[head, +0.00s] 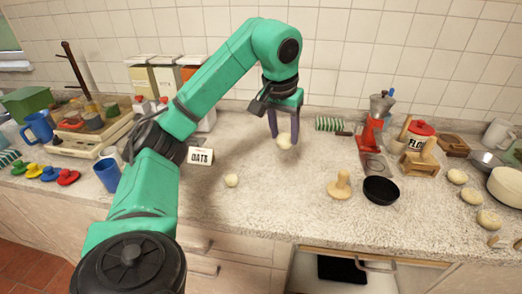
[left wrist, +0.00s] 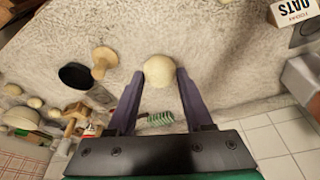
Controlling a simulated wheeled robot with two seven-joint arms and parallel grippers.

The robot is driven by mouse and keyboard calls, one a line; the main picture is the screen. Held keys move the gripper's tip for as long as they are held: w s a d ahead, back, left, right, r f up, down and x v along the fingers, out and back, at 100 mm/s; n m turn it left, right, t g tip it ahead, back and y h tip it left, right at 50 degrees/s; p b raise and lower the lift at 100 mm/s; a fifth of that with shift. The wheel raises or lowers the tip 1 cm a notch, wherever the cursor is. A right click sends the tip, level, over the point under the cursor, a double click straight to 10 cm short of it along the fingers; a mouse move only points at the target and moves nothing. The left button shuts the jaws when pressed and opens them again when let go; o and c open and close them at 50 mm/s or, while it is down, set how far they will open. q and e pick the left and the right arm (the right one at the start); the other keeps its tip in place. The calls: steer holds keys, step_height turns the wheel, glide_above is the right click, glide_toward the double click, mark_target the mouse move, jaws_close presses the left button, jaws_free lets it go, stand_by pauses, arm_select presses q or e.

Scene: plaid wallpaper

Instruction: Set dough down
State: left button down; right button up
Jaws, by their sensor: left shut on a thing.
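My left gripper (head: 284,138) is shut on a pale round ball of dough (head: 284,142), over the middle of the counter toward the wall. In the left wrist view the dough (left wrist: 158,70) sits between the two purple fingertips. Whether it touches the counter or hangs just above it, I cannot tell. More pale dough rounds (head: 457,176) lie at the right end. My right gripper is not in view.
An oats box (head: 201,156) stands left of the gripper. A wooden stamp-like tool (head: 341,186), a black bowl (head: 381,190) and a red grinder (head: 372,135) stand to the right. A green ribbed item (head: 329,124) lies behind. The counter (head: 270,205) in front is clear.

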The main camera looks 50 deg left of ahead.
arm_select(q)
step_height(320, 180, down, 16)
steer(key=b, duration=0.3)
steer(key=shift+r+b, duration=0.1)
steer(key=shift+b, duration=0.3)
steer(key=shift+f, duration=0.3)
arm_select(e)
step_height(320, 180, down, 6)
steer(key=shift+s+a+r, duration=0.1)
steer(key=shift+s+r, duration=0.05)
arm_select(q)
steer(key=c, duration=0.7)
jaws_free()
steer(key=shift+f, duration=0.1)
steer(key=o, duration=0.4)
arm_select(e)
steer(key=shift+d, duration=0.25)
arm_select(q)
steer(key=p+v, duration=0.2)
steer(key=v, duration=1)
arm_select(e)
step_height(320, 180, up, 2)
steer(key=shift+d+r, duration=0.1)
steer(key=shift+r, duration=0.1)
